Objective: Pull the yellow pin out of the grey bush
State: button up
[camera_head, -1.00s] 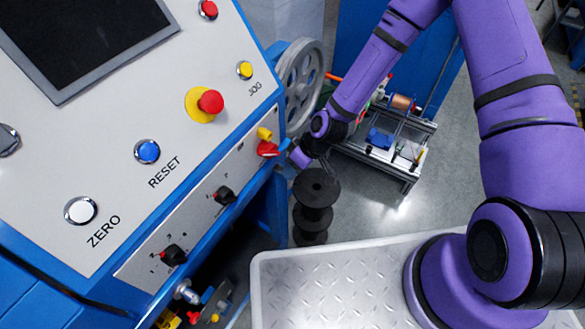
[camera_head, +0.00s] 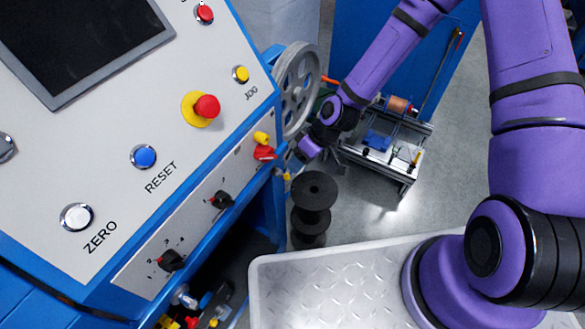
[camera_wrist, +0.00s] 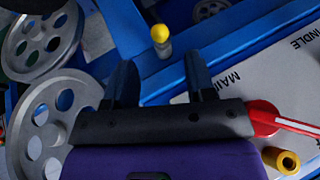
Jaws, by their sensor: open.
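The yellow pin (camera_wrist: 160,33) shows in the wrist view as a round yellow head on the short grey bush (camera_wrist: 164,49), against the blue machine frame. My gripper (camera_wrist: 160,64) is open and empty, with its two dark fingers apart. In that view the pin head lies beyond the fingertips, roughly between them, and no finger appears to touch it. In the head view my gripper (camera_head: 291,158) is beside the machine's right side, partly hidden by my wrist. A small yellow spot just below it, likely the pin (camera_head: 287,176), is visible there; the bush is too small to make out.
A grey spoked wheel (camera_head: 299,85) stands behind. Stacked black spools (camera_head: 314,190) stand below.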

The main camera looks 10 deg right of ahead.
aim_at(281, 174)
jog(key=v, duration=0.5)
jog(key=shift+d, duration=0.1)
jog(key=shift+s+d, duration=0.2)
dwell(0.4)
jog(key=shift+x, duration=5.4)
jog(key=shift+r, duration=0.1)
grip_shut()
